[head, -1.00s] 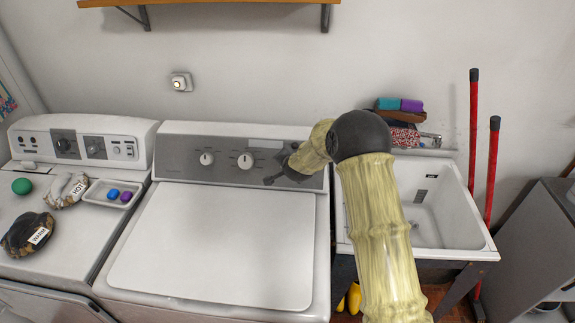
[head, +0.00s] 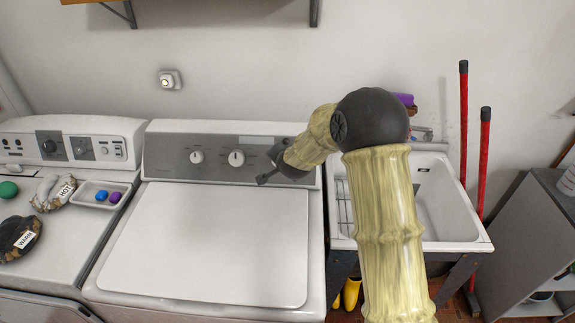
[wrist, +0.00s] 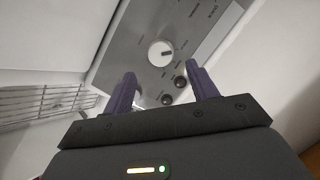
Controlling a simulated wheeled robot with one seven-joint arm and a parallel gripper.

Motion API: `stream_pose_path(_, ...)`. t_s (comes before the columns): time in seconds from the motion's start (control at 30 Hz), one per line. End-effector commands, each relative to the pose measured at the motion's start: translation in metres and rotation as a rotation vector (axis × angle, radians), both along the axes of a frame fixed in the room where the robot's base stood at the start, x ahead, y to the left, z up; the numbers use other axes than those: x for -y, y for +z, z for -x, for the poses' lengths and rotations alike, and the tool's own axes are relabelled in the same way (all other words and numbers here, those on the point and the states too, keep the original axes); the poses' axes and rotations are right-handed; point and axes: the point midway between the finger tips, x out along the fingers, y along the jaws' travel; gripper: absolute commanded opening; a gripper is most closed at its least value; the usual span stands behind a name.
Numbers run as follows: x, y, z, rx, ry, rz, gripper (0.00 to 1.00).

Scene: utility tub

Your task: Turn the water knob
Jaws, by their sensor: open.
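The washer's grey control panel (head: 215,148) carries two white round knobs, a left one (head: 196,157) and a right one (head: 236,158). The wrist view shows a white knob (wrist: 160,53) and two small dark knobs (wrist: 180,82) on the panel. I cannot tell which is the water knob. A metal tap (head: 424,133) shows at the back of the sink, partly behind my arm. My gripper (head: 266,176) is at the right part of the panel, right of the right white knob. In the wrist view its purple fingers (wrist: 160,88) are apart and empty, with dark knobs between them in the picture.
The white utility sink (head: 470,232) with a wire rack (head: 344,208) stands right of the washer (head: 205,245). Red poles (head: 463,130) lean beyond it, beside a grey cabinet (head: 530,245). A tray (head: 88,203) and labelled bags (head: 22,232) lie on the left machine.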

Motion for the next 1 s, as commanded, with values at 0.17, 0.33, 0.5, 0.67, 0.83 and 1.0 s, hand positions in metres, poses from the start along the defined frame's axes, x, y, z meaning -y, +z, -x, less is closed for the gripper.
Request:
stream_pose_path(0.17, 0.005, 0.016, 0.020, 0.003, 0.000, 0.000, 0.58)
stream_pose_path(0.33, 0.010, 0.033, 0.040, 0.002, 0.000, -0.001, 0.58)
stream_pose_path(0.5, 0.014, 0.049, 0.059, 0.002, 0.000, -0.001, 0.58)
stream_pose_path(0.67, 0.018, 0.062, 0.074, 0.002, 0.000, -0.001, 0.58)
stream_pose_path(0.83, 0.021, 0.068, 0.083, -0.001, 0.001, 0.000, 0.58)
stream_pose_path(1.0, 0.021, 0.069, 0.083, -0.001, 0.001, 0.000, 0.58)
